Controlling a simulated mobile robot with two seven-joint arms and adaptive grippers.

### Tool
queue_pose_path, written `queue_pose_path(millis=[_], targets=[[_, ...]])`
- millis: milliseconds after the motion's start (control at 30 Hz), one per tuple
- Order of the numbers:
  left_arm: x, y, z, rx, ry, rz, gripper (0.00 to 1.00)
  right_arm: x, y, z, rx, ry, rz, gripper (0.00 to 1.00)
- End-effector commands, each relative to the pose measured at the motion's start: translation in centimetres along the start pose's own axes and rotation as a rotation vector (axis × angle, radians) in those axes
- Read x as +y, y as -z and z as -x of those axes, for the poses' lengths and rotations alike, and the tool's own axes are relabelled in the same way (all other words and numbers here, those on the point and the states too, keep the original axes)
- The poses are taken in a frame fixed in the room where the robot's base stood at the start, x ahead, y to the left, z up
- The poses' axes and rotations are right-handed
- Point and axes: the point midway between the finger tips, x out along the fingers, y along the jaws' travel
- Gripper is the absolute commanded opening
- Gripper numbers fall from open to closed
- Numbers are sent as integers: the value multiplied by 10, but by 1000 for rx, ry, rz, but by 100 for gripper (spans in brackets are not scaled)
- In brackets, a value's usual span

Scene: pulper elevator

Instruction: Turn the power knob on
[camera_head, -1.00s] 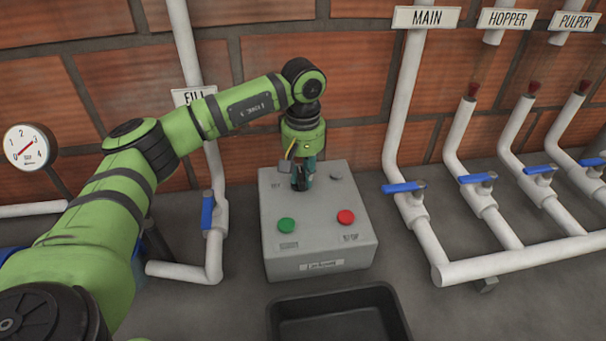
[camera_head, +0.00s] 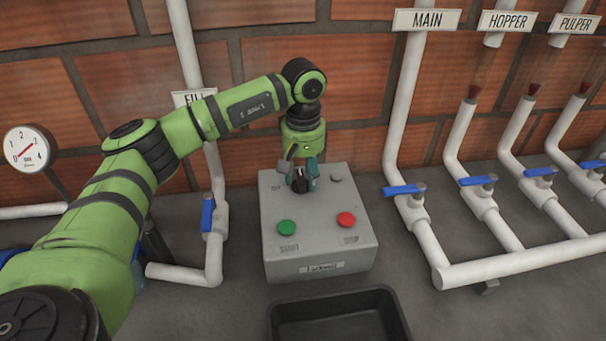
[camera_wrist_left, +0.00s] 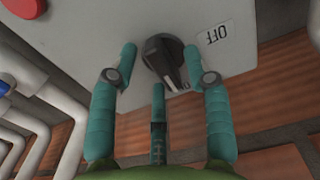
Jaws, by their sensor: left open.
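The black power knob (camera_wrist_left: 165,60) shows in the left wrist view on the face of the grey control box (camera_head: 318,243), beside an OFF label (camera_wrist_left: 215,38). Its pointer is turned at a slant. My left gripper (camera_wrist_left: 163,75) is open, with teal fingers on both sides of the knob and a further finger below it. I cannot tell whether any finger touches the knob. In the head view the left gripper (camera_head: 303,180) is over the upper part of the box and partly hides the knob. My right gripper is not in view.
A green button (camera_head: 287,228) and a red button (camera_head: 346,219) sit on the box's lower face. A black tray (camera_head: 290,325) stands in front. Blue-handled valves on white pipes (camera_head: 404,190) stand to the right, and a blue FILL valve (camera_head: 208,212) to the left.

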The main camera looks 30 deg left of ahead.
Motion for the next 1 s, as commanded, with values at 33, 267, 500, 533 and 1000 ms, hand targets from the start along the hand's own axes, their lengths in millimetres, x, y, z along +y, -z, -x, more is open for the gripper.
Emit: queue_pose_path(millis=[33, 267, 500, 533, 1000], targets=[[1, 1, 7, 2, -4, 0, 49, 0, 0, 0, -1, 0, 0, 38], [1, 0, 53, 4, -5, -1, 49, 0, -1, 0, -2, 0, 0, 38], [0, 0, 98, 2, -2, -1, 49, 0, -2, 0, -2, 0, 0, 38], [0, 0, 101, 1, -1, 0, 49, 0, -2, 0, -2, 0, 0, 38], [0, 0, 115, -1, 0, -1, 49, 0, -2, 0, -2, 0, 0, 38]])
